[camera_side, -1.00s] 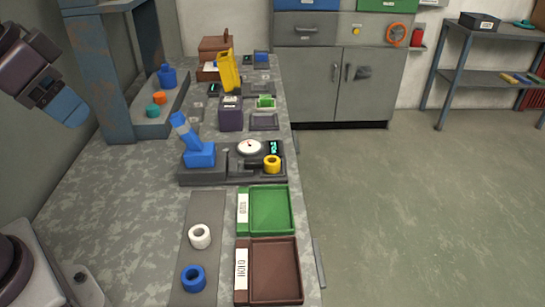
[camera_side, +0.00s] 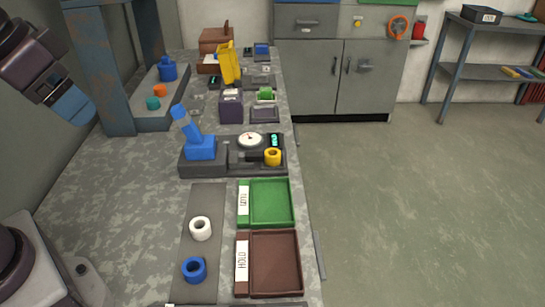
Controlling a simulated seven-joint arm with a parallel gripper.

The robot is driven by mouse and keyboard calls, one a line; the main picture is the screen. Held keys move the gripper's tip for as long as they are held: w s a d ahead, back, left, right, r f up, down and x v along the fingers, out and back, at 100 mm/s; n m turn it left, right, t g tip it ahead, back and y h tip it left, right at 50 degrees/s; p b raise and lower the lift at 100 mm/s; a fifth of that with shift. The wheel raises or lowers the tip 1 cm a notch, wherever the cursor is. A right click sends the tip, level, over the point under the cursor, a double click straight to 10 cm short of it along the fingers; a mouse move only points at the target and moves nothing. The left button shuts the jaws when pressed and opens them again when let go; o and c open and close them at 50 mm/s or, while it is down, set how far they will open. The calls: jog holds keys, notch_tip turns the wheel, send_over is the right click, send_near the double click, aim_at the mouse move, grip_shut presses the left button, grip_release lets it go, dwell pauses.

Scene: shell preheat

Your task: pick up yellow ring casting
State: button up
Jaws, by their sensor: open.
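The yellow ring casting (camera_side: 273,158) is a small, short ring at the right end of a dark fixture (camera_side: 200,169). A round white dial gauge (camera_side: 250,140) and a small green-lit display (camera_side: 275,141) are just behind it. The fixture also carries a tilted blue lever block (camera_side: 201,149) on its left. My gripper (camera_side: 75,106), with a blue end, hangs at the left edge of the view, well apart from the ring. It is open, with nothing seen in it. Its fingertips are hard to make out.
A white ring (camera_side: 200,229) and a blue ring (camera_side: 194,270) lie on a grey strip (camera_side: 206,197) in front. A green tray (camera_side: 292,207) and a brown tray (camera_side: 297,262) are beside it. A blue-grey frame (camera_side: 112,85) stands back left. The left bench top is clear.

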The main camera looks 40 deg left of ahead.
jog(key=w+f+g, duration=0.2)
jog(key=w+f, duration=0.2)
jog(key=w, duration=0.3)
jog(key=w+f+g, duration=0.1)
jog(key=w+f, duration=0.3)
jog(key=w, duration=0.3)
jog(key=m+t+h, duration=0.2)
jog(key=m, duration=0.2)
send_near(269, 150)
jog(key=d+f, duration=0.2)
jog(key=shift+d+f+m, duration=0.2)
jog(key=shift+f+m, duration=0.1)
jog(key=shift+m, duration=0.1)
jog(key=shift+a+x, duration=0.2)
jog(key=shift+x, duration=1.4)
jog(key=shift+a+x, duration=0.2)
jog(key=shift+x, duration=1.35)
jog(key=shift+w, duration=0.2)
jog(key=c, duration=1)
jog(key=shift+r, duration=0.1)
jog(key=shift+c, duration=0.2)
